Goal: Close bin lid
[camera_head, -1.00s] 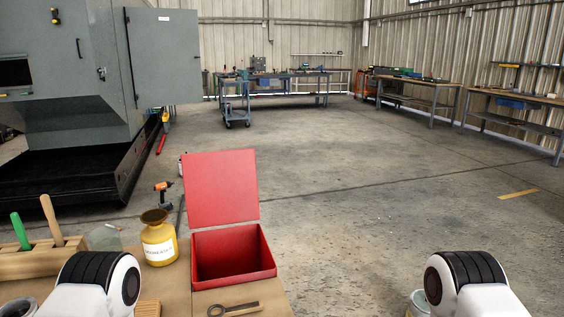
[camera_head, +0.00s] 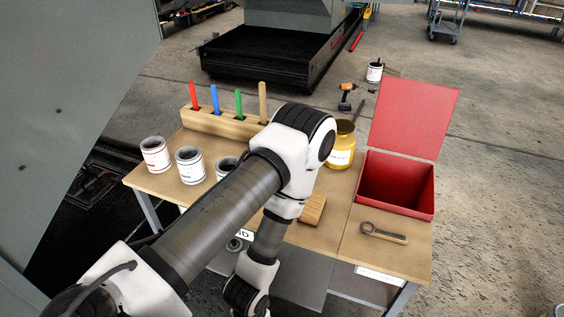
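The red bin (camera_head: 396,182) stands on the right part of the wooden table, and its inside looks empty. Its red lid (camera_head: 413,112) stands up from the bin's back edge, so the bin is open. My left arm reaches across the table from the lower left and bends down in front of it. Neither gripper shows in the head view. The bin and lid are not covered by my arm.
A wrench (camera_head: 384,233) lies on the table in front of the bin. A yellow jar (camera_head: 342,146) stands left of it. Cans (camera_head: 155,154) and a wooden block with coloured handles (camera_head: 222,124) stand further left. A drill (camera_head: 346,96) lies behind the table.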

